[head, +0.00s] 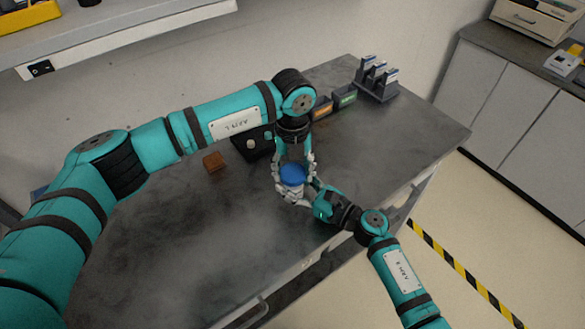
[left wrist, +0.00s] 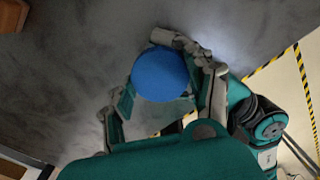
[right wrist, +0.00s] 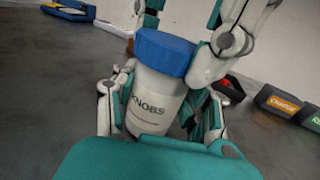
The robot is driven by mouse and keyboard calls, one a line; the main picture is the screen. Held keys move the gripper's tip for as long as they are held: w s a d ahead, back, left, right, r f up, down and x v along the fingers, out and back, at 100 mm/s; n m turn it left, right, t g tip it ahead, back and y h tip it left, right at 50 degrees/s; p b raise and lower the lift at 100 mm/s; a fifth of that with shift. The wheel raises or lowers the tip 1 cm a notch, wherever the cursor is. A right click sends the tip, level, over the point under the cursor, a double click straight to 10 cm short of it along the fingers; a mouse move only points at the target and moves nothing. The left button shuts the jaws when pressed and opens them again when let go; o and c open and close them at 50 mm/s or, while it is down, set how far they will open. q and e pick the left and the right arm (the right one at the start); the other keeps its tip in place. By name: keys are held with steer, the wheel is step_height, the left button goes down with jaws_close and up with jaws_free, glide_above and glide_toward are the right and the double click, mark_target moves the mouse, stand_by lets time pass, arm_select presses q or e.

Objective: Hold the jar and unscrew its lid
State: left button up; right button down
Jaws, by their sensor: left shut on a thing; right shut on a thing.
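The jar is white with a blue lid (head: 292,174) and stands upright over the grey table in the head view. In the right wrist view the jar body (right wrist: 156,100) shows the label "KNOBS", with the lid (right wrist: 165,53) seated on top. My right gripper (head: 296,194) comes from the lower right and is shut on the jar body, a finger on each side. My left gripper (head: 294,168) reaches down from above and is shut on the lid. The left wrist view looks down on the round lid (left wrist: 160,74) between its fingers. The jar's base is hidden.
A brown block (head: 213,162) and a black tray (head: 252,144) lie left of the jar. Labelled bins (head: 344,97) and a dark rack (head: 377,82) stand at the back. The table (head: 180,255) is clear at the front left. Striped floor tape (head: 455,262) runs on the right.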

mark_target(292, 172)
arm_select(q)
steer(key=n, duration=0.3)
steer(key=shift+n, duration=0.3)
steer(key=shift+r, duration=0.25)
steer(key=shift+r, duration=0.9)
steer(key=shift+r, duration=0.1)
steer(key=shift+r, duration=1.95)
arm_select(e)
steer(key=c, duration=0.6)
jaws_free()
steer(key=shift+d, duration=0.1)
